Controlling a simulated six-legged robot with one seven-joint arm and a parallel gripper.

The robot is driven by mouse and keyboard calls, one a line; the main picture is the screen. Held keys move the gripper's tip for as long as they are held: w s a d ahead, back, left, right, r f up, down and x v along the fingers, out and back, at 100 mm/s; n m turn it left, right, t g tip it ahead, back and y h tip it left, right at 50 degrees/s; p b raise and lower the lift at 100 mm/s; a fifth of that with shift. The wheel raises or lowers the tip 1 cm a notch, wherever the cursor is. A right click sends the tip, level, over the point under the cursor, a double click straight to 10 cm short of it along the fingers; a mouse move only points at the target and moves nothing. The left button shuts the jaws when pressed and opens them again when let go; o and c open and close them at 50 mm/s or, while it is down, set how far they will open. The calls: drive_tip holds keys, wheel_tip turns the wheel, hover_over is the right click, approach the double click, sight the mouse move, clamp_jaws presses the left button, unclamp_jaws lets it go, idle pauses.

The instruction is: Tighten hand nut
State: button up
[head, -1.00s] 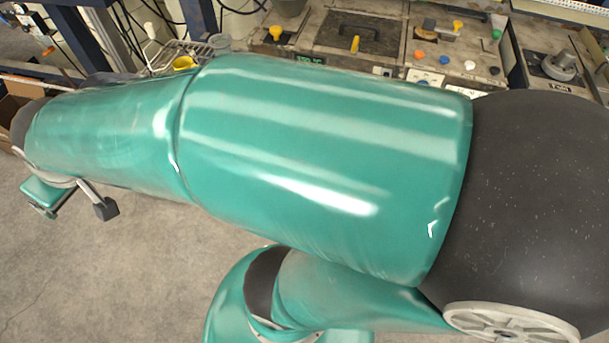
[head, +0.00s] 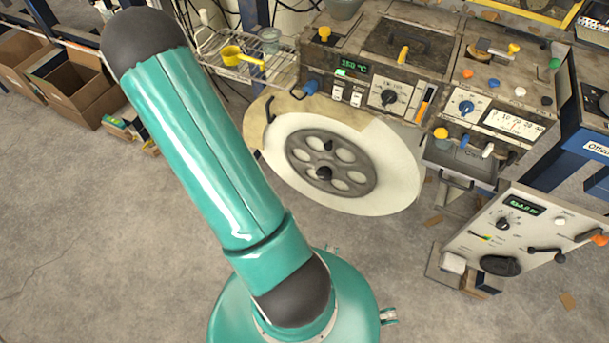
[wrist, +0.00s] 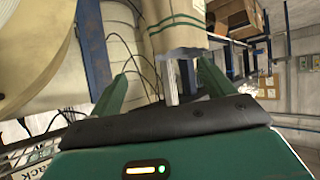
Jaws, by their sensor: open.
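A large cream reel (head: 398,160) with a dark grey spoked hub (head: 355,180) stands in the middle of the head view. Small black knobs show on the hub; the lower one (head: 324,173) looks like the hand nut, though I cannot be sure. My gripper (wrist: 162,63) shows only in the wrist view, its two green fingers apart with nothing visibly held between them. A pale, round-edged roll (wrist: 35,45) is at the upper left of that view, apart from the fingers. The hand nut cannot be made out in the wrist view.
A control bench (head: 375,75) with dials and levers stands behind the reel. A tilted control panel (head: 525,235) is at the right. A wire rack (head: 270,65) with a yellow scoop is behind left. Cardboard boxes (head: 65,80) sit far left.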

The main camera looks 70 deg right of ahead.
drive_tip(key=s+d+f+m+g+h, duration=0.25)
drive_tip(key=s+d+f, duration=0.5)
drive_tip(key=f, duration=0.45)
drive_tip(key=g+h, duration=0.7)
approach(323, 177)
drive_tip(key=shift+n, duration=0.25)
drive_tip(key=d, duration=0.7)
drive_tip(key=s+d, duration=0.1)
drive_tip(key=d, duration=0.2)
drive_tip(key=shift+d, duration=0.15)
drive_tip(key=shift+c, duration=0.2)
drive_tip(key=c, duration=0.9)
